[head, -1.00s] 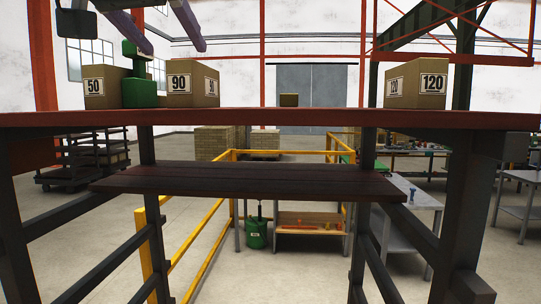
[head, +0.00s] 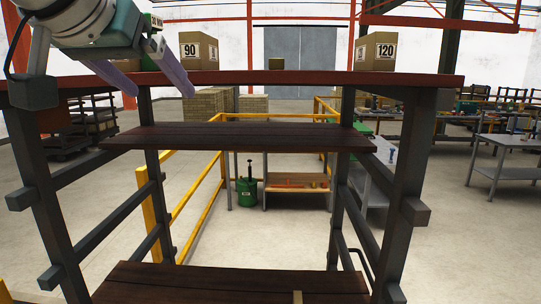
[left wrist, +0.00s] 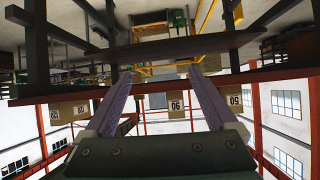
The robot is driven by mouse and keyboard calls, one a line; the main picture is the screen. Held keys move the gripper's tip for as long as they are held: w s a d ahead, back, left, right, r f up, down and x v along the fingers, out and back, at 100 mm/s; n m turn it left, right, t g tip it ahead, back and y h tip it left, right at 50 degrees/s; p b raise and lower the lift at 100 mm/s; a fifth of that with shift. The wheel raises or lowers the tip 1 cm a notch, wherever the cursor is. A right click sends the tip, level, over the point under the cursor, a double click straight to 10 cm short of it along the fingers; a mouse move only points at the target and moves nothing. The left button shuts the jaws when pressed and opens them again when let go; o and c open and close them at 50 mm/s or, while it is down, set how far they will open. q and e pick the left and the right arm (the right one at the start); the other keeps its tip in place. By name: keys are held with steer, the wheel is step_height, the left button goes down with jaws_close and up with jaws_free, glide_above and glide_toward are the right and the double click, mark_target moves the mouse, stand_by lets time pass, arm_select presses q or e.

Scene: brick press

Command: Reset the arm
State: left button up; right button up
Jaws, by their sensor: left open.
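My left gripper (head: 162,92) hangs in from the upper left in the head view, with two long purple fingers spread apart and nothing between them. Its fingers also show in the left wrist view (left wrist: 160,77), where the scene appears upside down. The fingers overlap the left part of the red-edged top shelf (head: 270,77) in the picture; I cannot tell the gap between them. A cardboard box marked 90 (head: 199,50) stands right of the fingers. My right gripper is not in view.
A box marked 120 (head: 376,52) stands on the shelf's right. The box marked 50 (left wrist: 235,101) shows in the wrist view. Lower dark boards (head: 235,137) and rack posts (head: 405,180) stand ahead. Yellow rails (head: 200,207) and a green canister (head: 246,190) are behind.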

arm_select(q)
steer(key=s+f+g+p, duration=0.2)
steer(key=s+f+g, duration=0.2)
steer(key=s+f, duration=1.2)
steer(key=s+a+f+g, duration=0.1)
steer(key=s+f+g, duration=0.1)
steer(key=s, duration=0.6)
steer(key=s+a+f+g+p, duration=0.1)
steer(key=s+a+f+g, duration=0.1)
steer(key=s+f, duration=0.3)
steer(key=s, duration=0.4)
steer(key=shift+s+m+y, duration=0.25)
steer(key=shift+m+y, duration=0.05)
steer(key=shift+y, duration=0.1)
